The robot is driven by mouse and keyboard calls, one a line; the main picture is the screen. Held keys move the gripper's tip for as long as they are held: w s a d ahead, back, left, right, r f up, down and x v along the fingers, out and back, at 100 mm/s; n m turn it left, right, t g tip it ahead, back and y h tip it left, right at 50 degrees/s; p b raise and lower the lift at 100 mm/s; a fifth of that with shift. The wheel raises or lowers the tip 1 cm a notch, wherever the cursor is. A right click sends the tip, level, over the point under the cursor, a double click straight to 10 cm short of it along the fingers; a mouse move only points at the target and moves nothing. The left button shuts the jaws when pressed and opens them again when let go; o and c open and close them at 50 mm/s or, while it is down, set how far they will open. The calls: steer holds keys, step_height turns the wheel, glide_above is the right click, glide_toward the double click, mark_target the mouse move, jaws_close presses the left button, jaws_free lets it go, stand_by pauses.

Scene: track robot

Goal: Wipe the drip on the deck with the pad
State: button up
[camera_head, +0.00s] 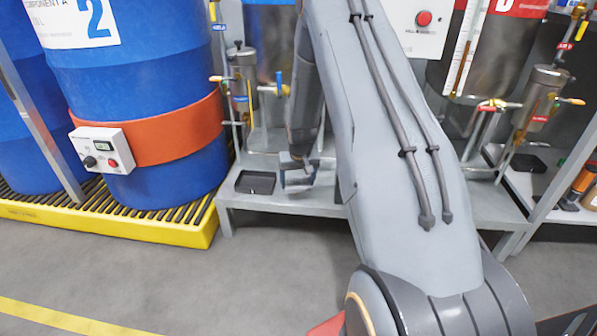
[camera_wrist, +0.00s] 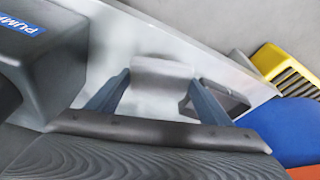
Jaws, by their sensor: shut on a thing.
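My gripper (camera_head: 298,172) is low over the grey metal deck (camera_head: 237,201), just right of a shallow black tray (camera_head: 254,182). It is shut on a grey pad, which shows between the two fingers in the wrist view (camera_wrist: 162,72). The pad is close to the deck; I cannot tell whether it touches. In the wrist view the deck (camera_wrist: 185,25) runs behind the pad, and the tray (camera_wrist: 228,98) is partly behind the right finger. I cannot make out the drip in either view; the pad, the gripper or my arm may hide it.
Blue drums (camera_head: 150,85) with an orange band stand on a yellow grated pallet (camera_head: 190,230) at left. A steel vessel with a small filter and valves (camera_head: 243,85) stands behind the gripper. More pipes and valves (camera_head: 535,105) are at right. The floor in front is clear.

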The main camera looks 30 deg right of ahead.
steer(key=shift+r+p, duration=0.85)
steer(key=shift+r, duration=0.55)
